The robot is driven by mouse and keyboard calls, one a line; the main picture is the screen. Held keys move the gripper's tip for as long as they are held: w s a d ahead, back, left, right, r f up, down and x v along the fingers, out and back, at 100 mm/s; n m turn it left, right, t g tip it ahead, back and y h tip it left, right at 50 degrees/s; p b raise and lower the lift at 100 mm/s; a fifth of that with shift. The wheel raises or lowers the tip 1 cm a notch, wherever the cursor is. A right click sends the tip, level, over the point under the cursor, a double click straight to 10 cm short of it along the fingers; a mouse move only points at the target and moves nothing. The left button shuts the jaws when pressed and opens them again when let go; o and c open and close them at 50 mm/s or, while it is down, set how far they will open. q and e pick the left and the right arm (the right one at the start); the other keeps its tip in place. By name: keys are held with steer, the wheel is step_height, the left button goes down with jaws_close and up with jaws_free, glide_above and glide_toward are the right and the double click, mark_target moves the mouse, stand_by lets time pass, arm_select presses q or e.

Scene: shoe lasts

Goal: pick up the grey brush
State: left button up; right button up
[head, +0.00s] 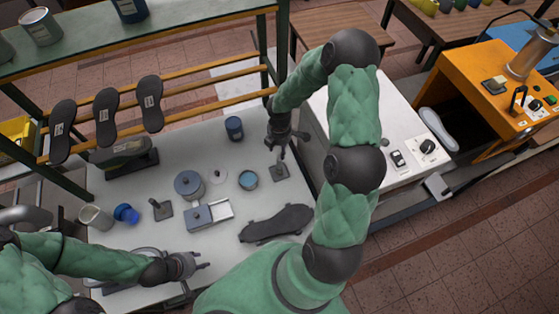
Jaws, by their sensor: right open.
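Two small grey tools with flat square bases and upright handles stand on the light work table (215,140); I cannot tell for certain which is the brush. One grey tool (280,173) is at the table's right side, just below my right gripper. The other, darker tool (162,210) is left of the grey pot. My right gripper (286,147) points down, open and empty, close over the right-hand tool; contact cannot be made out. My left gripper (202,264) is open and empty near the table's front edge, away from both tools.
A dark sole-shaped piece (277,223) lies in front. Soles hang on a rack (205,80) behind.

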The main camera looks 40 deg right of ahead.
mark_target(279, 159)
step_height(279, 159, down, 4)
steer(key=shift+f, duration=0.1)
steer(key=shift+s+a+f, duration=0.15)
steer(key=shift+f, duration=1.1)
steer(key=shift+s+a+f, duration=0.15)
steer(key=shift+f, duration=1.1)
jaws_close()
